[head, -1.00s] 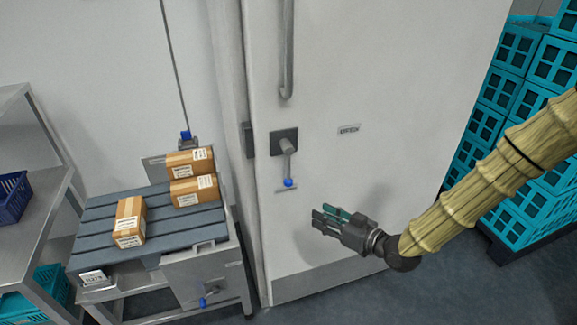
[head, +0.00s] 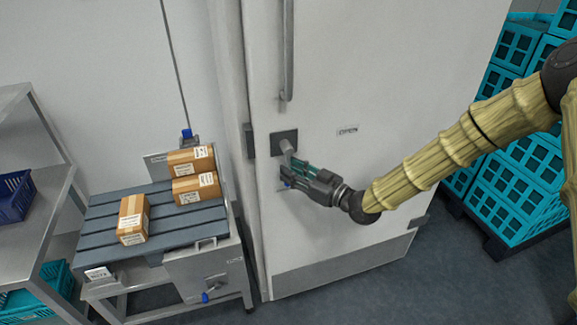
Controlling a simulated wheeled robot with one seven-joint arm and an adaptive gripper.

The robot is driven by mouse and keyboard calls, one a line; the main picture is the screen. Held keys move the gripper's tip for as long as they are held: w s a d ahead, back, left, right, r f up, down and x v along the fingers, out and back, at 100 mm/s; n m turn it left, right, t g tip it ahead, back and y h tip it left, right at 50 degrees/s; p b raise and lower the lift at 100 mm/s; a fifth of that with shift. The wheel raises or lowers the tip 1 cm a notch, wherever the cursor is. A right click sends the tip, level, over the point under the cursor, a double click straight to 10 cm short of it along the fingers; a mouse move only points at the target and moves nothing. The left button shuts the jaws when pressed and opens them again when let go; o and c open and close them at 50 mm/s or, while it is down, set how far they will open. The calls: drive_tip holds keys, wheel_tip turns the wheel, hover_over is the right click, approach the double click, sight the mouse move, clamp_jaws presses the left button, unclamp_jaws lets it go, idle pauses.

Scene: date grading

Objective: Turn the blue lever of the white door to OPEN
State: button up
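The white door (head: 390,70) fills the middle of the head view. Its lever (head: 286,147) sits on a dark square plate (head: 277,137). The lever points down, and its blue tip (head: 287,183) shows just left of my gripper. My gripper (head: 287,169) reaches in from the right, with its fingers at the lever's lower part. The fingers overlap the lever in this view, so I cannot tell whether they are closed on it. A small plate (head: 347,131) on the door, right of the lever, seems to read OPEN.
A long vertical handle (head: 288,50) is above the lever. At left, a slatted table (head: 185,222) holds cartons, with another blue-tipped lever (head: 207,297) on its front. A metal shelf (head: 40,215) is at far left. Teal crates (head: 510,185) stand at right.

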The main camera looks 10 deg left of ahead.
drive_tip(key=shift+x, duration=0.9)
clamp_jaws()
